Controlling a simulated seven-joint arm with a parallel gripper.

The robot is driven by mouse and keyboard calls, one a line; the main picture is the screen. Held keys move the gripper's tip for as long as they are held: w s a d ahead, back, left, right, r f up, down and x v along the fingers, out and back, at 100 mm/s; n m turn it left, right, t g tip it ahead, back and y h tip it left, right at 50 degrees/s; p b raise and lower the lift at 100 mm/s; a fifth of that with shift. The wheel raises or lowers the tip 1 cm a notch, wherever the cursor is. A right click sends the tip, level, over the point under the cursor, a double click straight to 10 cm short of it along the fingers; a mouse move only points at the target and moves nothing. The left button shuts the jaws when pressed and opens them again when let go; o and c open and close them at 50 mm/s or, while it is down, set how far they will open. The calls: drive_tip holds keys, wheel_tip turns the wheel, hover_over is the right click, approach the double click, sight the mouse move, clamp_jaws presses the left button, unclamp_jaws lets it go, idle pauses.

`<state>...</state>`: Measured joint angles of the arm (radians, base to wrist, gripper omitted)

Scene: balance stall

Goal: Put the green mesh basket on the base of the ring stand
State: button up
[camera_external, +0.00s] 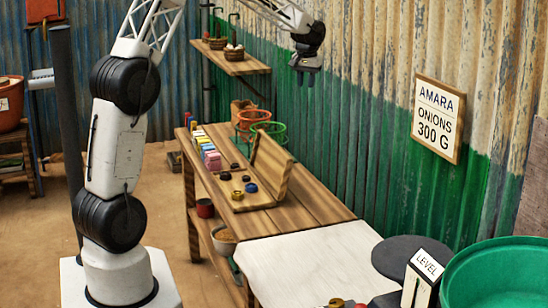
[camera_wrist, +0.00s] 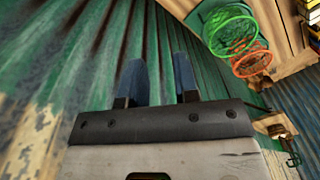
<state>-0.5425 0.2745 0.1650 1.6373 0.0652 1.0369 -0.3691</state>
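The green mesh basket (camera_external: 268,127) is at the far end of the wooden table, against the wall and partly hidden by an upright board. In the wrist view the green basket (camera_wrist: 229,30) shows at the upper right, beside an orange mesh basket (camera_wrist: 250,62). My gripper (camera_external: 305,78) is raised high in front of the corrugated wall, well above the table and apart from both baskets. Its two fingers (camera_wrist: 157,75) are spread with nothing between them. I cannot clearly make out a ring stand or its base in either view.
The upright wooden board (camera_external: 270,165) stands on the table near several small coloured blocks and dark weights. A wall shelf (camera_external: 232,66) holds small items. A white surface (camera_external: 310,262), a LEVEL sign (camera_external: 424,272) and a green tub (camera_external: 500,272) are nearer. The table's near part is clear.

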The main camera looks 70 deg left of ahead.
drive_tip(key=s+d+r+m, duration=0.25)
drive_tip(key=s+d, duration=0.35)
drive_tip(key=d, duration=0.4)
drive_tip(key=s+d+r+m+t, duration=0.1)
drive_tip(key=s+d+r, duration=0.4)
drive_tip(key=d, duration=0.5)
drive_tip(key=s+d+r+m, duration=0.2)
drive_tip(key=s+d, duration=0.5)
drive_tip(key=d, duration=0.2)
drive_tip(key=s+d+f+m, duration=0.1)
drive_tip(key=s+d, duration=0.4)
drive_tip(key=s, duration=0.3)
drive_tip(key=s+d+f+m+t, duration=0.1)
drive_tip(key=s+d+f+m, duration=0.1)
drive_tip(key=s+d, duration=0.4)
drive_tip(key=s+d+f+m, duration=0.1)
drive_tip(key=s+d, duration=0.4)
drive_tip(key=s, duration=0.6)
drive_tip(key=shift+d+f+m+t+h, duration=0.2)
drive_tip(key=shift+f+m+t+h, duration=0.15)
drive_tip(key=shift+f, duration=0.35)
